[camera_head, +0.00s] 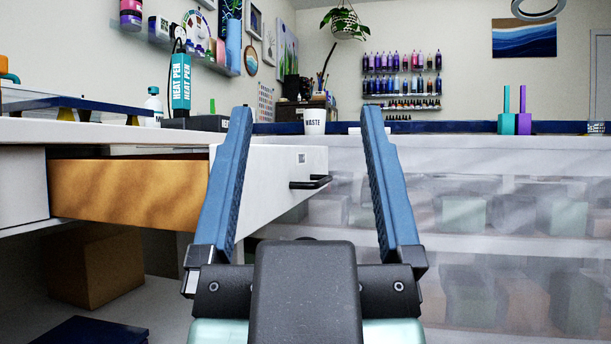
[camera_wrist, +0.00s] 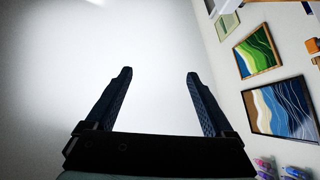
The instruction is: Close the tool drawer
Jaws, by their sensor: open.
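The tool drawer (camera_head: 130,190) is pulled out from the white bench at the left in the head view. Its wooden side and white front panel (camera_head: 262,180) show. A dark bar handle (camera_head: 318,182) sticks out from the front panel. My gripper (camera_head: 307,108) has two blue fingers spread wide, pointing up and forward. In the picture the handle appears between the fingers; the left finger covers part of the front panel. I cannot tell the distance between them. The wrist view shows the open, empty fingers (camera_wrist: 158,73) against a pale blank surface, with no drawer in sight.
The white bench top (camera_head: 100,133) carries a heat pen (camera_head: 180,82). A white waste cup (camera_head: 314,122) stands behind the drawer. Translucent storage drawers (camera_head: 500,215) fill the right side. A cardboard box (camera_head: 95,265) sits below the drawer. Pictures (camera_wrist: 283,112) hang on the wall.

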